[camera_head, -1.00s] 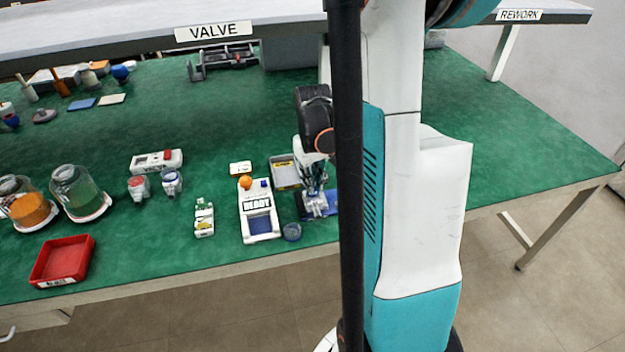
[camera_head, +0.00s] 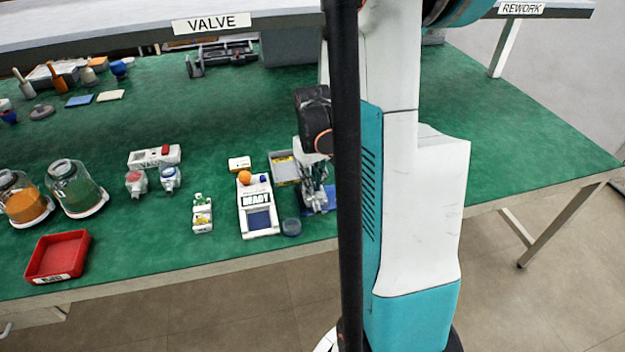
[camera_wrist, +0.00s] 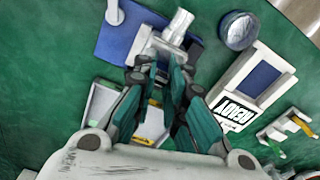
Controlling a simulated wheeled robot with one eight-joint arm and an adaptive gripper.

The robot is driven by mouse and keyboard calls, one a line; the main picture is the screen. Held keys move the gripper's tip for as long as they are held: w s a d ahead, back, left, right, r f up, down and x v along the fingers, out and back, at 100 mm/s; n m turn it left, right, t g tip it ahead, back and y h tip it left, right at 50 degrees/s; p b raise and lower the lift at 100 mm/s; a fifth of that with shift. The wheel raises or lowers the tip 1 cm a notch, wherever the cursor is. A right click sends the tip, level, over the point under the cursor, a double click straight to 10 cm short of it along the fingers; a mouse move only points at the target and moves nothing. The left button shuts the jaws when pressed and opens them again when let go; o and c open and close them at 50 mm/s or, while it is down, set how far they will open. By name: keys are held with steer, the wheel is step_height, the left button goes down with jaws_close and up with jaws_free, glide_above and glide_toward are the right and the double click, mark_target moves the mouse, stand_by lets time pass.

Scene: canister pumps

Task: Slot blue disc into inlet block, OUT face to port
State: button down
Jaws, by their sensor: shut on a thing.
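My gripper (camera_head: 314,188) is low over the table, beside the white READY box. In the wrist view its fingers (camera_wrist: 160,64) are closed around a pale grey part (camera_wrist: 172,38), which sits over a blue plate (camera_wrist: 118,38). I cannot tell whether this part is the inlet block, and no blue disc shows clearly between the fingers. A round dark blue piece (camera_head: 291,227) lies on the table near the READY box's front corner. It also shows in the wrist view (camera_wrist: 238,31), with a greyish top. No OUT marking is readable.
The READY box (camera_head: 258,222) stands close left of my gripper. A grey tray with yellow contents (camera_head: 283,168) lies just behind. Small white-and-yellow parts (camera_head: 202,215), a red tray (camera_head: 57,257) and jars (camera_head: 75,188) are further left. The table's front edge is near.

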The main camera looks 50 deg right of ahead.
steer(key=shift+f+b, duration=0.35)
steer(key=shift+f, duration=0.2)
steer(key=c, duration=1.6)
jaws_free()
steer(key=shift+o, duration=0.2)
steer(key=shift+r, duration=0.15)
step_height(320, 180, up, 12)
steer(key=shift+a, duration=0.15)
steer(key=shift+s, duration=0.1)
